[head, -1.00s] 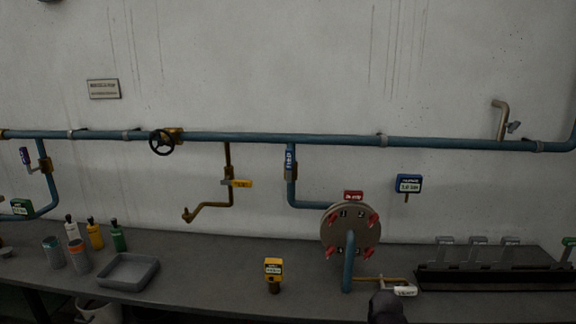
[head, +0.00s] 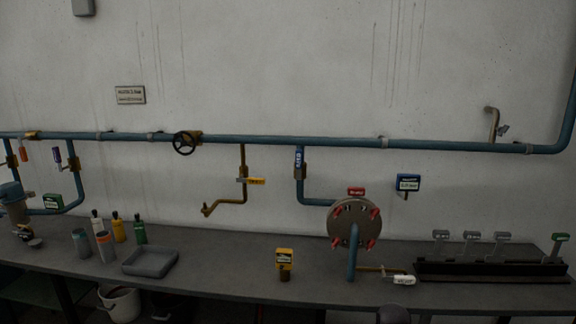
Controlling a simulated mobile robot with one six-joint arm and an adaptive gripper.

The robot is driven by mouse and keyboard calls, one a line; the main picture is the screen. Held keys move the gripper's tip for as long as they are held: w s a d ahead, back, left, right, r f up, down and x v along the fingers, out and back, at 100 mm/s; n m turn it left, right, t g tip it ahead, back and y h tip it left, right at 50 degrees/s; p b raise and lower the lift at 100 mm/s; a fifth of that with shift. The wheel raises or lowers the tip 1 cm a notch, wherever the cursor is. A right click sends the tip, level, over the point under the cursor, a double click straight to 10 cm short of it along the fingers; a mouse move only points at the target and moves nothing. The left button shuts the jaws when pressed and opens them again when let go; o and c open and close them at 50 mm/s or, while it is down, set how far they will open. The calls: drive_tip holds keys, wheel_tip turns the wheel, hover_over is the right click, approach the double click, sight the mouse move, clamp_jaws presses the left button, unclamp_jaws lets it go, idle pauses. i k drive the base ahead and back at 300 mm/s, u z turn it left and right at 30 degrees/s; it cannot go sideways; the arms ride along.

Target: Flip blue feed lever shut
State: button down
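A blue lever (head: 299,157) with white lettering stands upright, in line with the blue drop pipe (head: 301,188) below the main line in the head view. A brass valve body shows just under it. The drop pipe bends right to a round flanged end plate (head: 353,222) with red clamps. A second blue-violet lever (head: 57,156) stands nearly upright on another drop pipe at the left. The lettering is too small to read surely. No gripper fingers show; only a dark rounded shape (head: 393,315) is cut off at the bottom edge.
A grey bench (head: 220,262) runs below the pipes. On it are a tray (head: 150,263), several bottles, a yellow tagged device (head: 284,262) and a black rack (head: 490,271) at right. A black handwheel (head: 184,143) and yellow-tagged valve (head: 250,181) are left of the blue lever.

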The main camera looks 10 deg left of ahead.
sight(298, 152)
drive_tip(key=k, duration=0.25)
drive_tip(key=u, duration=0.25)
drive_tip(key=i, duration=1.1)
drive_tip(key=z, duration=0.15)
